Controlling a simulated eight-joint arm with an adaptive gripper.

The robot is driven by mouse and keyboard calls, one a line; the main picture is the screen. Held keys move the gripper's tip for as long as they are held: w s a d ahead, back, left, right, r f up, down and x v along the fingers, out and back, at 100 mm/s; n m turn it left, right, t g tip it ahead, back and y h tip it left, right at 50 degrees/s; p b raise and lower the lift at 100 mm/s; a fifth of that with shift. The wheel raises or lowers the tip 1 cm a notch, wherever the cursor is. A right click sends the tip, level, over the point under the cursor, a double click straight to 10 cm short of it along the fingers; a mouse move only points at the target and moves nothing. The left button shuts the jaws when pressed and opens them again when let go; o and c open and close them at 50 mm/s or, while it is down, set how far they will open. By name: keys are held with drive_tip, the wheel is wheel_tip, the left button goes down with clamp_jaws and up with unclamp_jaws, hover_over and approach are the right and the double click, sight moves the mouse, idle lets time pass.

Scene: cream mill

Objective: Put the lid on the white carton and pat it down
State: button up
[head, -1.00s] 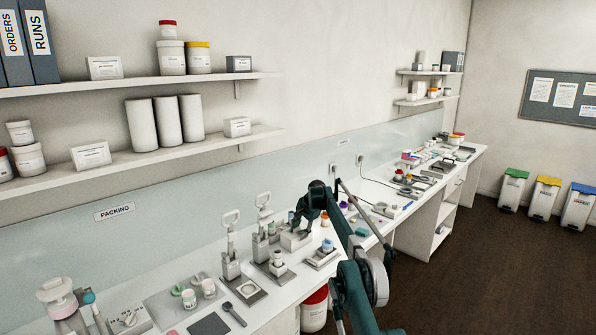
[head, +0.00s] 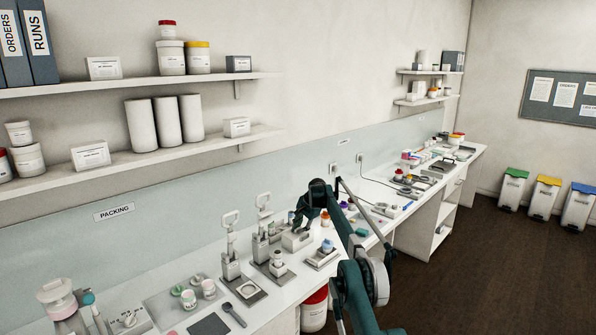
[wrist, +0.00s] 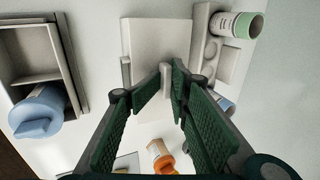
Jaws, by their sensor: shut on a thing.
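The white carton (head: 297,242) stands on the bench below my gripper (head: 299,230) in the head view. In the wrist view a broad pale flat panel (wrist: 158,45), apparently the lid, lies beyond the fingertips. My gripper (wrist: 166,80) is shut on a small pale upright tab between its fingertips, apparently part of the lid. The lid is over the carton. The fingers hide part of it, and I cannot tell whether it sits flush on the rim.
In the wrist view, a grey tray (wrist: 38,80) with a blue-capped bottle (wrist: 38,112) is at left. Lever presses (head: 231,245) stand left of the carton.

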drive_tip(key=shift+r, duration=0.45)
clamp_jaws()
drive_tip(key=shift+r+p, duration=1.4)
drive_tip(key=shift+r, duration=1.2)
drive_tip(key=s+d+r+g+h, duration=0.3)
drive_tip(key=s+d+r, duration=0.7)
drive_tip(key=s+d, duration=0.1)
drive_tip(key=shift+s+r, duration=0.15)
drive_tip(key=shift+r, duration=0.2)
drive_tip(key=shift+d+f, duration=0.1)
drive_tip(key=shift+f, duration=0.1)
drive_tip(key=shift+f+b, duration=1.3)
drive_tip(key=shift+f, duration=1.05)
drive_tip(key=shift+f+b, duration=0.35)
drive_tip(key=shift+f, duration=1.3)
